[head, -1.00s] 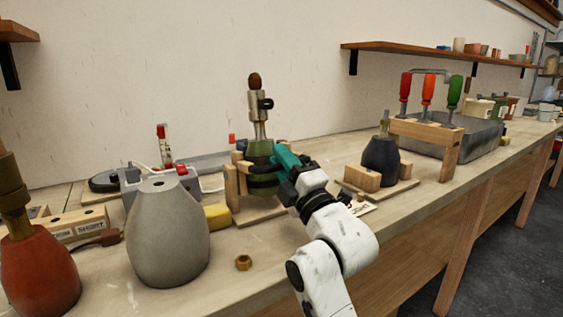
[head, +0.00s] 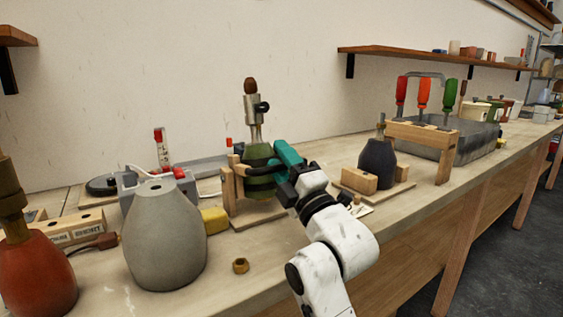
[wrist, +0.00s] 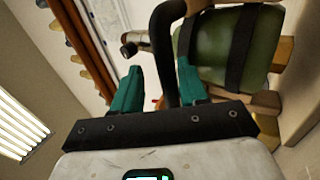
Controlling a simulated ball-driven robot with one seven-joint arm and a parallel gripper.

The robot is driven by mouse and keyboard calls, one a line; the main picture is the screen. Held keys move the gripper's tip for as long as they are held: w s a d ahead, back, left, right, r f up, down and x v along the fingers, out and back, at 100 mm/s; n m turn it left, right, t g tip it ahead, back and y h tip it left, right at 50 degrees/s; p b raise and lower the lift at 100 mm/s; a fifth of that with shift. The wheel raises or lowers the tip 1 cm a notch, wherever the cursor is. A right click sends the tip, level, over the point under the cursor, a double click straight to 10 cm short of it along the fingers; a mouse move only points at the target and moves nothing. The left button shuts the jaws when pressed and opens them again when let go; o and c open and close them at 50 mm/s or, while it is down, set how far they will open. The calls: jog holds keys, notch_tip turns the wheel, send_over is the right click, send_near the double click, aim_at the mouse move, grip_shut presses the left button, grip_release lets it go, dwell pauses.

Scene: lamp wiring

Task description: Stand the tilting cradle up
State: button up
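The wooden cradle (head: 229,188) stands on its board in mid-bench. It holds a green lamp body (head: 258,154) with dark straps and a metal neck with a socket on top (head: 252,103). The neck and body look upright in the head view. My gripper (head: 283,158) is at the cradle's right side. In the wrist view, its teal fingers (wrist: 158,88) are apart, with the cradle's black handle (wrist: 163,50) between them. A gap shows between the left finger and the handle. The green body (wrist: 222,48) lies beyond the right finger.
A grey lamp body (head: 163,240) and a brass nut (head: 240,265) stand in front left. A red lamp body (head: 35,275) is at far left. A dark lamp body (head: 377,163) and a wooden rack of screwdrivers (head: 422,133) stand to the right.

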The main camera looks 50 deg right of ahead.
jog(key=shift+f, duration=0.1)
jog(key=shift+s+a+f, duration=0.1)
jog(key=shift+s+f, duration=0.05)
jog(key=shift+s, duration=0.05)
jog(key=b+v, duration=0.1)
jog(key=v, duration=0.9)
jog(key=shift+s, duration=0.15)
jog(key=shift+c, duration=0.3)
